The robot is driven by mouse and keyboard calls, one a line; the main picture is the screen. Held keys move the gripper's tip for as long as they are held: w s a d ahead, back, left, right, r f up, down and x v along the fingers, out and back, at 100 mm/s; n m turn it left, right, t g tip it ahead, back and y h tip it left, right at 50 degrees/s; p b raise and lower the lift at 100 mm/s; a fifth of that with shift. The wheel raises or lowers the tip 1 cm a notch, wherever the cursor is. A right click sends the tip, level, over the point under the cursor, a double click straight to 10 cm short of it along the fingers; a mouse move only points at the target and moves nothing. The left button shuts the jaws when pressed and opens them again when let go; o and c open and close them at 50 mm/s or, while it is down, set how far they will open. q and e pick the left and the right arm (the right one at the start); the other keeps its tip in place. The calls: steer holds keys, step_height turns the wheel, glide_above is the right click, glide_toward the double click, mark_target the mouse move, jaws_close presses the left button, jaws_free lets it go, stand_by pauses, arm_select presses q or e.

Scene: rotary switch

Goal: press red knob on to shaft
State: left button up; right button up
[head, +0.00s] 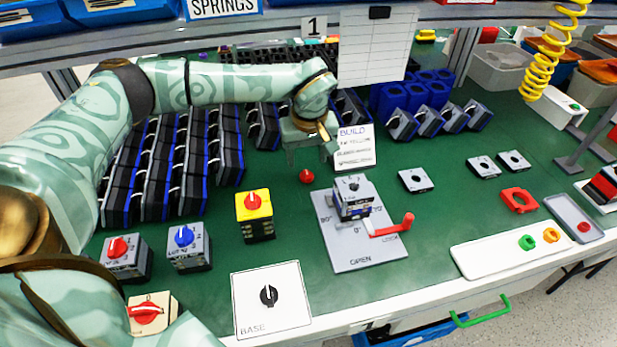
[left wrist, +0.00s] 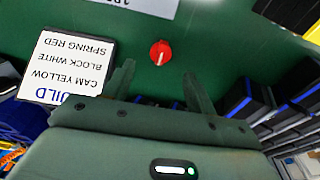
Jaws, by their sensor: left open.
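A small red knob (head: 306,176) lies loose on the green mat, left of the fixture. It also shows in the left wrist view (left wrist: 160,53), just beyond the fingertips. My left gripper (head: 307,155) is open and empty, its fingers pointing down just behind the knob; it shows in the left wrist view (left wrist: 160,85) with its fingers spread. A grey switch body (head: 353,204) stands in a grey fixture plate (head: 353,250) marked OPEN, with a red-handled lever (head: 390,227). A small dark shaft shows on its top. My right gripper is out of view.
A BUILD card (head: 354,147) stands beside my left gripper. A yellow switch with a red knob (head: 255,213) and grey switches (head: 188,247) stand left. Rows of black-and-blue switches (head: 180,165) fill the back left.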

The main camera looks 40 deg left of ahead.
mark_target(307, 172)
arm_select(q)
step_height(307, 172, down, 5)
steer(key=shift+a+r+b, duration=0.15)
steer(key=shift+b, duration=1.1)
steer(key=shift+w+f, duration=0.15)
steer(key=shift+f, duration=0.15)
steer(key=shift+r, duration=0.2)
steer(key=c, duration=1.1)
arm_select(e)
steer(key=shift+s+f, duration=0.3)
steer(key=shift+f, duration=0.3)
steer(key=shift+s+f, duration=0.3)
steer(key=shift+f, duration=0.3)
arm_select(q)
steer(key=shift+o, duration=0.2)
steer(key=shift+r, duration=0.1)
